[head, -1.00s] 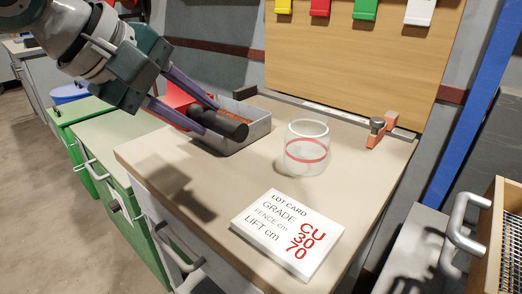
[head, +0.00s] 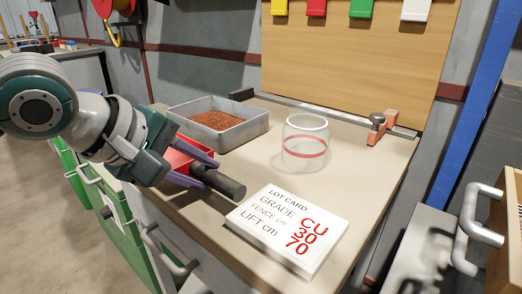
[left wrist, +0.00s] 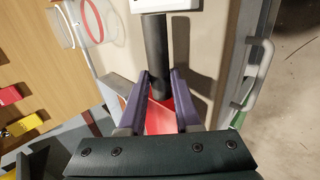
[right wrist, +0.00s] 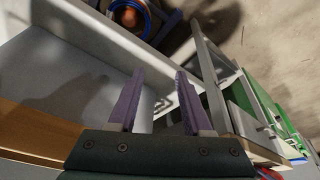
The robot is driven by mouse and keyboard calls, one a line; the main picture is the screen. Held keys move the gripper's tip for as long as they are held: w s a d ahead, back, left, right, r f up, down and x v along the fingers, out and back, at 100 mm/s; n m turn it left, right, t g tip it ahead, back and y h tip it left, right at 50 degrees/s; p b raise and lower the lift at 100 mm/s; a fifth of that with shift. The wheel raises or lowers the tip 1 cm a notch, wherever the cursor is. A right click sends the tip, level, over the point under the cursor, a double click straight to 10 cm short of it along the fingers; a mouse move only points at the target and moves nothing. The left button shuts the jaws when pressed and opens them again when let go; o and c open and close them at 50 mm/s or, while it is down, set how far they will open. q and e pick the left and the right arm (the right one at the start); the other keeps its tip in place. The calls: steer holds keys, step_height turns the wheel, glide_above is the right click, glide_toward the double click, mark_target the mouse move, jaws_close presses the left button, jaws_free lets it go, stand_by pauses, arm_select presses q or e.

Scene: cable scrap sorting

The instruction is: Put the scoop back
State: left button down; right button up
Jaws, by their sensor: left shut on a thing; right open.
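The red scoop (head: 188,153) with a dark cylindrical handle (head: 220,182) is in my left gripper (head: 200,168), near the left edge of the bench top. The handle points toward the lot card. In the left wrist view the purple fingers are closed around the handle (left wrist: 155,50) close to the red scoop body (left wrist: 158,115). Whether the scoop touches the bench is hard to tell. My right gripper (right wrist: 155,100) shows only in its own wrist view, with its fingers apart and nothing between them.
A grey tray of copper-coloured granules (head: 245,133) stands at the back left. A clear jar with a red band (head: 304,145) stands mid-bench. The lot card (head: 287,232) lies at the front. An orange clamp-like piece (head: 379,130) sits at the back right. Coloured tags (head: 362,9) hang on the board.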

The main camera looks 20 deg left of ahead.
arm_select(q)
steer(key=c, duration=0.9)
jaws_free()
steer(key=shift+f, duration=0.1)
steer(key=shift+s+r, duration=0.1)
steer(key=shift+r, duration=0.2)
steer(key=p+v, duration=0.5)
steer(key=v, duration=0.6)
steer(key=s+d+f+m+g+y, duration=0.1)
steer(key=s+d+f+m+g, duration=0.1)
steer(key=s+f+m, duration=0.2)
steer(key=s+d+f+m+g+y, duration=0.2)
steer(key=s+f+m, duration=0.3)
steer(key=s+m, duration=0.6)
steer(key=s, duration=0.2)
steer(key=shift+s+d+f+g, duration=0.3)
steer(key=shift+s+d+g, duration=0.05)
steer(key=shift+d+g, duration=0.05)
